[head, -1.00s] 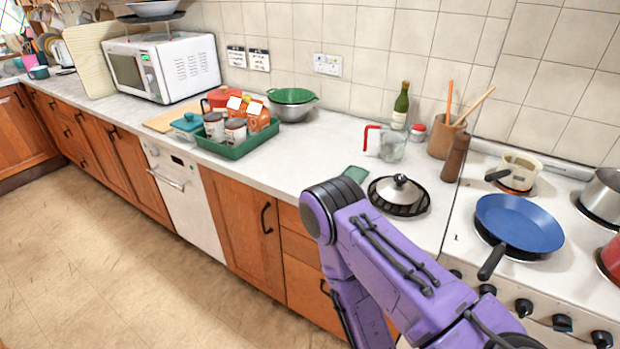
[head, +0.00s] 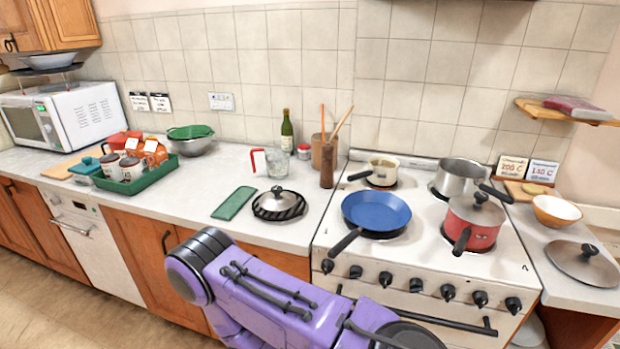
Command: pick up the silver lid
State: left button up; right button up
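A silver lid (head: 279,198) with a dark knob lies on a black ridged round trivet (head: 262,213) on the counter, left of the stove. A larger silver lid (head: 575,264) with a dark knob lies on the counter at the far right. A third, greyish lid (head: 477,209) covers the red pot (head: 483,238) on the stove. A purple arm of mine crosses the bottom middle, in front of the counter and below the lid on the trivet. Neither gripper shows.
A green cloth-like slab (head: 234,204), a glass jug (head: 276,163), a bottle (head: 287,135) and a utensil holder (head: 318,150) surround the left lid. The stove (head: 420,262) holds a blue pan (head: 376,211) and several pots. A bowl (head: 556,210) is near the right lid.

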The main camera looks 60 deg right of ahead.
aim_at(278, 200)
jog(key=k, duration=0.35)
jog(key=z, duration=0.85)
